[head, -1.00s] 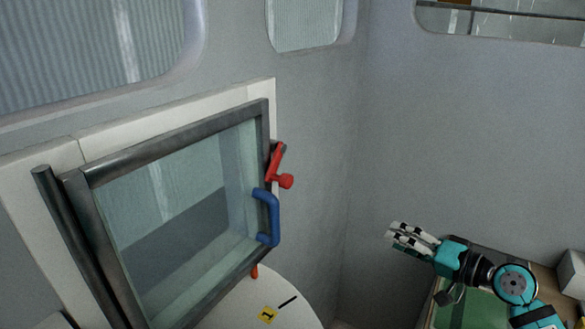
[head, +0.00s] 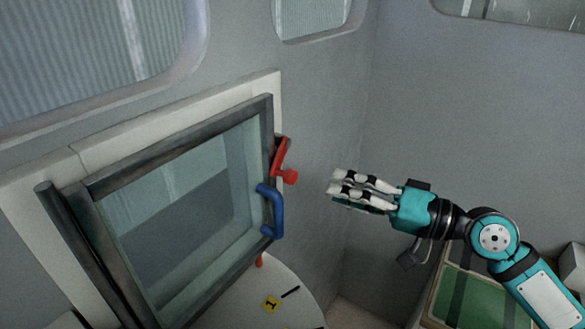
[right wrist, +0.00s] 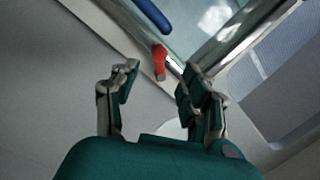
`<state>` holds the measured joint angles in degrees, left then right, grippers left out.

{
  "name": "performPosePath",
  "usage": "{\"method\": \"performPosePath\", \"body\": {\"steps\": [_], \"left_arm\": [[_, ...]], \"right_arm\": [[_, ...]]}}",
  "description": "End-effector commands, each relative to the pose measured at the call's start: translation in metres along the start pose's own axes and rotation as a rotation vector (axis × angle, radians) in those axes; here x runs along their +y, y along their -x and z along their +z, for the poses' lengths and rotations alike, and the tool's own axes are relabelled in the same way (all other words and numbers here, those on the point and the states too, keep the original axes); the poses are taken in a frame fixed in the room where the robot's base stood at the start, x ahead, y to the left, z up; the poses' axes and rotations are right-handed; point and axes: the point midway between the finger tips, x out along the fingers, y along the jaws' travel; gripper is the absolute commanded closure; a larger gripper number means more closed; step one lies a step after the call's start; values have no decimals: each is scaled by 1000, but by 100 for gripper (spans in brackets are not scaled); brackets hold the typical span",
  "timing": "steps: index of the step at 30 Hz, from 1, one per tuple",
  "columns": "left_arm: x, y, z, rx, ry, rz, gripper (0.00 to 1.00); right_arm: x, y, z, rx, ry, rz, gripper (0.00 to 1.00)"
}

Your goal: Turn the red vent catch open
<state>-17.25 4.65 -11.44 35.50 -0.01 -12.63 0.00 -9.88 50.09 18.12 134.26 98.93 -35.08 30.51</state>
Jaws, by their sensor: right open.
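The red vent catch (head: 281,160) sits on the right side of the dark-framed vent window (head: 180,190), just above a blue handle (head: 272,211). Its lever slants up and a round knob sticks out to the right. My right gripper (head: 337,187) is to the right of the catch, a clear gap away, pointing left at it. In the right wrist view the catch (right wrist: 159,62) shows beyond and between the open, empty fingers (right wrist: 155,85), with the blue handle (right wrist: 152,14) above it. My left gripper is not in view.
A white round table (head: 300,312) with a yellow numbered tag (head: 271,303) and a dark stick lies below the window. A bench with a green top (head: 470,302) is at lower right. The grey wall corner behind my gripper is bare.

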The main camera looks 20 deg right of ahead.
Motion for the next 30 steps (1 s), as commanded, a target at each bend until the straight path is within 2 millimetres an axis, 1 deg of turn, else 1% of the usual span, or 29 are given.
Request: {"method": "performPosePath", "body": {"steps": [1,9,15,18,23,30], "left_arm": [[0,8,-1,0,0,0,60],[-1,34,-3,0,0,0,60],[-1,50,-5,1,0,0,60],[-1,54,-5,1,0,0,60],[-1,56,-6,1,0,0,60],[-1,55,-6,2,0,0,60]], "right_arm": [[-4,-7,-2,-3,1,-1,54],[-6,-48,-4,2,-2,-4,54],[-4,-78,-3,3,-1,-3,54],[-2,-89,-2,2,-1,-1,54],[0,-96,0,0,2,1,54],[1,-96,0,0,1,1,54]]}}
